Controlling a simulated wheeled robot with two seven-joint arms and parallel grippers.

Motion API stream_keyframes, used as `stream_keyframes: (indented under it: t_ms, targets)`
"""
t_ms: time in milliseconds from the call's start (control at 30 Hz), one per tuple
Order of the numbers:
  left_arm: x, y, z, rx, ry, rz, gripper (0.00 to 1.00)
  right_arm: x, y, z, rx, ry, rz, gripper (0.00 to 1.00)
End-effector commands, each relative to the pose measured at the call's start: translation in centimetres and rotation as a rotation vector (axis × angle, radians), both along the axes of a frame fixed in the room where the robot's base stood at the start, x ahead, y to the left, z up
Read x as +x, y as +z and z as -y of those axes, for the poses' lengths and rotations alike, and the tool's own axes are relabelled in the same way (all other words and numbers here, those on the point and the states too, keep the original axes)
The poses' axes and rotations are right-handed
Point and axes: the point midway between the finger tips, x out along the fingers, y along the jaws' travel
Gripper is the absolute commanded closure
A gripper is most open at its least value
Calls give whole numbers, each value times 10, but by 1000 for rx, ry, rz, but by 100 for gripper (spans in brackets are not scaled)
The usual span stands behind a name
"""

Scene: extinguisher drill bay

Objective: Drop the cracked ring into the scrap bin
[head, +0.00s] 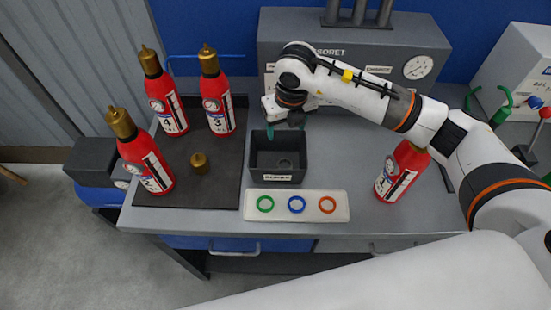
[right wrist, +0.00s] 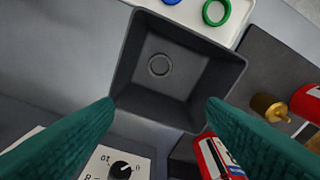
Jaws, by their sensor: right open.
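The scrap bin (head: 262,177) is a dark open box with a white label, standing on the workbench behind the ring tray. It also shows in the right wrist view (right wrist: 125,75). A dark ring (right wrist: 159,65), which looks like the cracked ring, lies flat on the bin's floor; it shows faintly in the head view (head: 285,163). No crack can be made out at this size. My right gripper (head: 287,130) is above the bin's back edge, its green fingers apart with nothing between them (right wrist: 160,104). My left gripper is not in view.
A white tray (head: 337,213) holds green, blue and orange rings in front of the bin. Several red extinguishers stand on a dark mat (head: 218,190) at left, beside a loose brass cap (head: 199,163). Another extinguisher (head: 400,172) stands right. A grey gauge unit (head: 420,40) is behind.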

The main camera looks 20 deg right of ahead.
Motion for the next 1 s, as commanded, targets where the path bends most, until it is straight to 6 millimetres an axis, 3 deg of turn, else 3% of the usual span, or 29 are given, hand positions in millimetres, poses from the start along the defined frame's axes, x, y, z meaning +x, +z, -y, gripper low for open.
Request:
stream_keyframes:
  t_ms: [167,633,800,1000]
  targets:
    - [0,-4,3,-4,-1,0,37,0,12,0,2,0,5,35]
    - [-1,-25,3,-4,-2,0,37,-14,102,2,1,0,4,35]
    - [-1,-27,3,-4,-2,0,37,-17,116,2,0,1,1,35]
    - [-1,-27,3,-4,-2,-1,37,-18,119,2,0,0,0,35]
